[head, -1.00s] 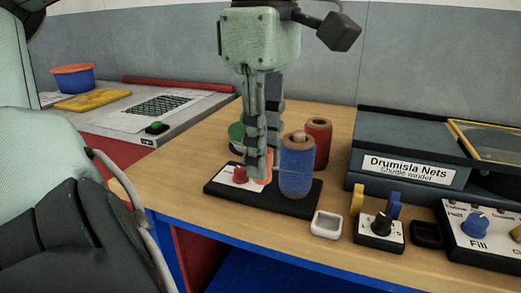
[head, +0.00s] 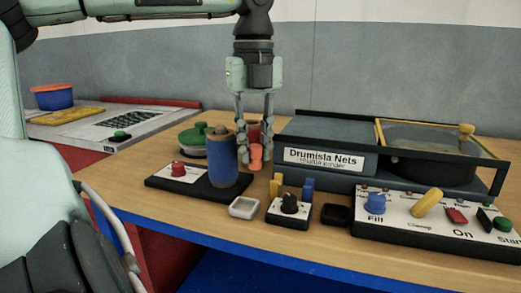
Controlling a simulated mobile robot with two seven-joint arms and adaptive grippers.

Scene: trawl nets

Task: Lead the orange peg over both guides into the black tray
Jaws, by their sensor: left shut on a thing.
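The orange peg (head: 256,157) hangs between the fingertips of my left gripper (head: 255,150), which is shut on it. They are just right of the blue spool (head: 222,162), above the table. A yellow guide (head: 277,185) and a blue guide (head: 308,187) stand upright to the right of and below the peg, behind a small box with a black knob (head: 289,203). The small black tray (head: 335,215) lies right of that box and looks empty. Any line tied to the peg is too fine to make out. My right gripper is not in view.
A red spool (head: 253,133) stands behind the peg, partly hidden. A white tray (head: 243,207) lies left of the knob box. The Drumisla Nets winder (head: 330,140) stands behind the guides. A control panel (head: 440,236) fills the right front.

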